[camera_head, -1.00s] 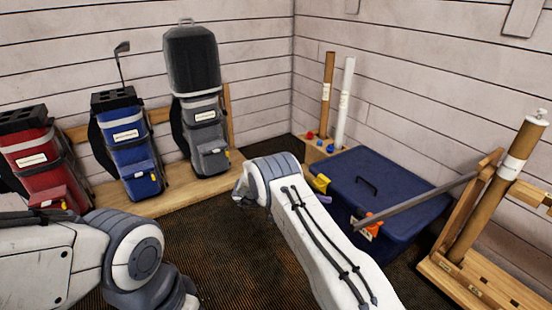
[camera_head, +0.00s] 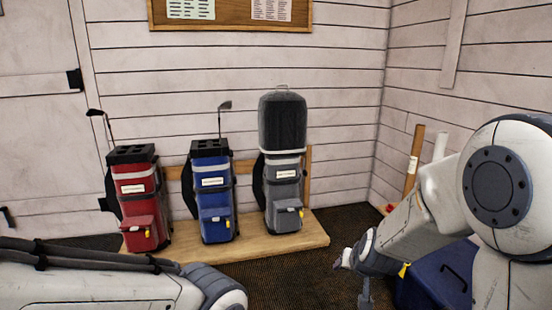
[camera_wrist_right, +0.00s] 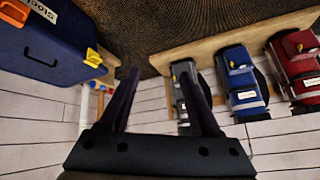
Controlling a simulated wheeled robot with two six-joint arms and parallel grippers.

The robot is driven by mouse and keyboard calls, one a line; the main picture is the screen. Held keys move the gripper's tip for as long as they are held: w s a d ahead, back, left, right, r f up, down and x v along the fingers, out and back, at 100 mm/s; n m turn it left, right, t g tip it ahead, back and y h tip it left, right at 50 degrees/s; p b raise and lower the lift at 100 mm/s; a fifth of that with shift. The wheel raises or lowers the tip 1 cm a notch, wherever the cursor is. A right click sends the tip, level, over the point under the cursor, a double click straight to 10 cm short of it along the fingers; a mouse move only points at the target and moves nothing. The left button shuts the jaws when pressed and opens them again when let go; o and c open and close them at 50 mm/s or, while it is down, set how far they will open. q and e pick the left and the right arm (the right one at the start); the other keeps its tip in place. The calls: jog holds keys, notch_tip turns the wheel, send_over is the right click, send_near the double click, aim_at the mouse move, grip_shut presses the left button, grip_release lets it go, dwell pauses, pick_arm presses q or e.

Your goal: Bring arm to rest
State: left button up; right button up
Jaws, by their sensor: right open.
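My right arm comes in from the right in the head view, bent at a large round joint. Its gripper (camera_head: 352,283) hangs in front of the wooden platform's right end, partly dark against the carpet. In the right wrist view, its two dark fingers (camera_wrist_right: 162,68) stand apart with nothing between them. My left arm lies across the bottom left of the head view, and its gripper is outside the picture.
Red (camera_head: 140,200), blue (camera_head: 212,195) and grey hooded (camera_head: 283,160) golf bags stand on a wooden platform (camera_head: 255,245). A blue lidded bin (camera_head: 440,275) is partly hidden behind my right arm. Tubes (camera_head: 413,165) stand in the corner. Dark carpet lies in front of the platform.

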jog(key=s+f+n+g, duration=0.3)
jog(key=s+g, duration=0.2)
jog(key=s, duration=1.1)
jog(key=s+a+r+n+g+y, duration=0.1)
jog(key=s+a+r+n, duration=0.25)
jog(key=s+a, duration=0.35)
jog(key=s+a+r+n+g, duration=0.2)
jog(key=s+a+r+n, duration=0.15)
jog(key=s+a, duration=0.35)
notch_tip(320, 180, up, 35)
jog(key=p, duration=3.6)
jog(key=shift+d, duration=0.35)
